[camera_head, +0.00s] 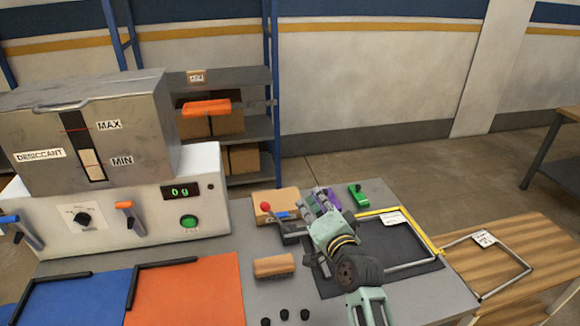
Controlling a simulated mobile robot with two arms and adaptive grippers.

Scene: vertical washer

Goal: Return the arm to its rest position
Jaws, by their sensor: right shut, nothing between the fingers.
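My right gripper (318,200) is shut and empty. Its arm (357,270) comes in from the bottom right and reaches over the grey table to the dark mat. The gripper is beside a small lever with a red knob (266,206) and partly covers a purple item (332,196) behind it. Whether it touches either cannot be told from this view. My left gripper is not in view.
A desiccant machine (110,205) with a green button stands at the left. A cardboard box (275,203), a green item (358,195) and a brown block (274,266) are near the arm. A yellow-edged frame (440,250) and wooden table (530,255) lie right.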

